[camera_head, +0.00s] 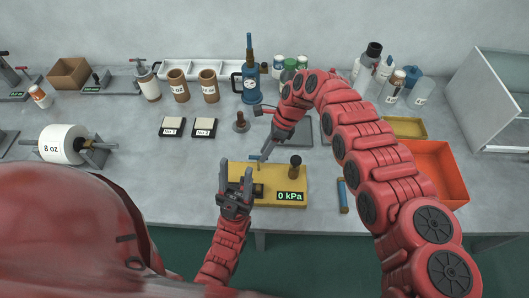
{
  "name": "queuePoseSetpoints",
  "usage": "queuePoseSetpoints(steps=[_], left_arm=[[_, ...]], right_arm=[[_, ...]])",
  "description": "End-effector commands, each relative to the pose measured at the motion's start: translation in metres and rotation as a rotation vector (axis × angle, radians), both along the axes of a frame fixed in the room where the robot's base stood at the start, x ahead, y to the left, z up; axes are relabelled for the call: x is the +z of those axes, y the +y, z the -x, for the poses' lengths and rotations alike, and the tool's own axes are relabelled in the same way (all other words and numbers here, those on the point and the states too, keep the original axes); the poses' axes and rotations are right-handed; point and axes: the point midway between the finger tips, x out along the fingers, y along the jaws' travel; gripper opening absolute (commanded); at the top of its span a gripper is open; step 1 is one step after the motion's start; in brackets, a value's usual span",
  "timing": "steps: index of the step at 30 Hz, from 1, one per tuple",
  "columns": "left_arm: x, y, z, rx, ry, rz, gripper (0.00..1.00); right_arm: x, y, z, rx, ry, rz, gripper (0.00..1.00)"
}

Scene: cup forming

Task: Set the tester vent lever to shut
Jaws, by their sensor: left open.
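The tester is a yellow block (236,170) on the bench with a green readout of 0 kPa (290,196). A dark, brown-topped post (295,166) stands at its right. A small blue bar on a thin upright (257,158), which looks like the vent lever, is at the tester's back edge. My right gripper (266,151) reaches down right beside this bar; whether it touches or holds it cannot be told. My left gripper (235,178) is open over the tester's left end, its fingers pointing to the back, with nothing seen between them.
An orange bin (437,170) and a yellow tray (404,127) are at the right. A blue stick (342,195) lies right of the tester. Two small scales (204,128), brown cups (178,86) and a blue pump (250,84) stand behind. Bare bench lies left of the tester.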

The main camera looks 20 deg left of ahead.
Motion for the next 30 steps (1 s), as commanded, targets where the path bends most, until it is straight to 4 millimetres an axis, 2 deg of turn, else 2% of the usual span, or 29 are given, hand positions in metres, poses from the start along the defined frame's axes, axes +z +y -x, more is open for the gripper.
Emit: queuePoseSetpoints(steps=[8, 18, 24, 30], left_arm=[[-0.021, 0.0, 0.0, 0.0, 0.0, 0.0, 0.5], [-0.05, 0.0, 0.0, 0.0, 0.0, 0.0, 0.5], [-0.051, 0.0, 0.0, 0.0, 0.0, 0.0, 0.5], [-0.052, 0.0, 0.0, 0.0, 0.0, 0.0, 0.5]], right_arm=[[0.046, -0.018, -0.017, -0.003, -0.008, 0.001, 0.3], [0.124, -0.042, -0.04, 0.001, -0.006, -0.004, 0.3], [0.14, -0.047, -0.045, 0.001, -0.004, -0.005, 0.3], [0.146, -0.051, -0.046, -0.001, 0.001, -0.001, 0.3]])
